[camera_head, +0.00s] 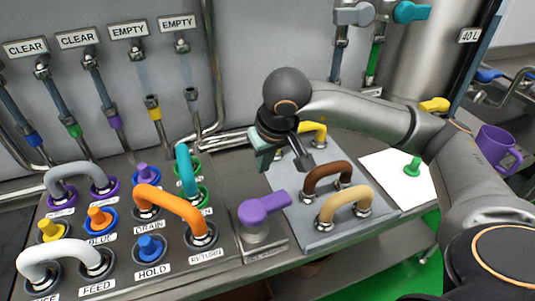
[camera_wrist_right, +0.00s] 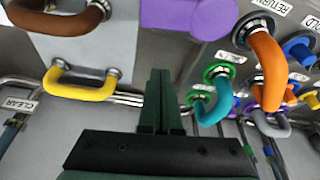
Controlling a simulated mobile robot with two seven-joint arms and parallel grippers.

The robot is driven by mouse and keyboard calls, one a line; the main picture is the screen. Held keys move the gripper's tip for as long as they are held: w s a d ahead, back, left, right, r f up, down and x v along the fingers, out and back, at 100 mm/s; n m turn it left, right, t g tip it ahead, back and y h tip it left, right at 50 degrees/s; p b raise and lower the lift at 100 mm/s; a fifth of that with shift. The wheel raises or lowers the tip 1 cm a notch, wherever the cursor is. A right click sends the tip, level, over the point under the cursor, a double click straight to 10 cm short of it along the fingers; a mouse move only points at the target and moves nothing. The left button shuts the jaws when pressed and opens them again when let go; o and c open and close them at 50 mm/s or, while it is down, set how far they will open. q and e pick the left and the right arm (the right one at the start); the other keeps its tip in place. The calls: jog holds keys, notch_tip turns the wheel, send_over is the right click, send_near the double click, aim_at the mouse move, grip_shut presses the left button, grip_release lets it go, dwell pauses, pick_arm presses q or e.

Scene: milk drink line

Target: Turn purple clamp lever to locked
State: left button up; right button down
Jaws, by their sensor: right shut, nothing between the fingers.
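The purple clamp lever (camera_head: 264,207) sits on a grey metal base at the front of the bench, between the labelled panel and the grey plate with handles. Its arm points to the upper right in the head view. It also shows in the wrist view (camera_wrist_right: 188,14), cut off by the top edge. My right gripper (camera_head: 261,160) is above and behind the lever, apart from it. Its dark green fingers (camera_wrist_right: 160,76) are shut together with nothing between them. My left gripper is not in view.
A teal handle (camera_head: 186,170) and an orange handle (camera_head: 172,205) stand left of the lever. Brown (camera_head: 328,172), tan (camera_head: 345,203) and yellow (camera_head: 318,128) handles stand on the grey plate (camera_head: 300,215) to the right. A purple mug (camera_head: 494,148) is at far right.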

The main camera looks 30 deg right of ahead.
aim_at(264, 207)
jog(key=x, duration=0.4)
jog(key=shift+s+p, duration=0.4)
jog(key=shift+s+a+f+p, duration=0.15)
jog(key=shift+s+p, duration=0.25)
jog(key=shift+s, duration=1.1)
